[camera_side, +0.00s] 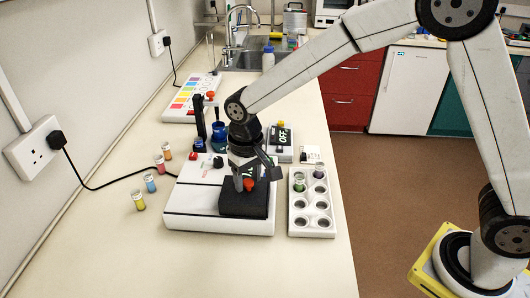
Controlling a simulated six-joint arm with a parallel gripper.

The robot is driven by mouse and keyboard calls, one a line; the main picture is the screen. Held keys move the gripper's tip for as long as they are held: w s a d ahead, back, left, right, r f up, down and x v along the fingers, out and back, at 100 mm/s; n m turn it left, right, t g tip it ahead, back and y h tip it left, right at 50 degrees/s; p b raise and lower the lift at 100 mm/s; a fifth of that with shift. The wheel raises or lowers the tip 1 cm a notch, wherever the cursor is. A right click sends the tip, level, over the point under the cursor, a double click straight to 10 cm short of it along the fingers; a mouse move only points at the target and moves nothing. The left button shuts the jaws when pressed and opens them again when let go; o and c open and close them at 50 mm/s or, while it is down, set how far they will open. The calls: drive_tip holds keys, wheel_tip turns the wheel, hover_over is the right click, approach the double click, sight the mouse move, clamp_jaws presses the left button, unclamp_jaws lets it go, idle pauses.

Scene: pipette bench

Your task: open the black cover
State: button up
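The black cover (244,204) is a dark block lying closed on the front right part of a white machine (190,208). A red knob (249,184) shows at the cover's top, towards its back edge. My gripper (250,179) points down right at the knob, just above the cover. A grey finger shows left of the knob and a dark part of the gripper to its right. Whether the fingers touch or grip the knob cannot be made out. The gripper hides the back part of the cover.
A white rack (297,230) with round wells and a few tubes stands close on the right. Several coloured vials (138,201) stand left of the machine. Behind are a blue bottle (219,138), a dark upright stand (200,118) and a small device marked OFF (281,136). The front bench is clear.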

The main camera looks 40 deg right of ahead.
clamp_jaws()
idle(1.2)
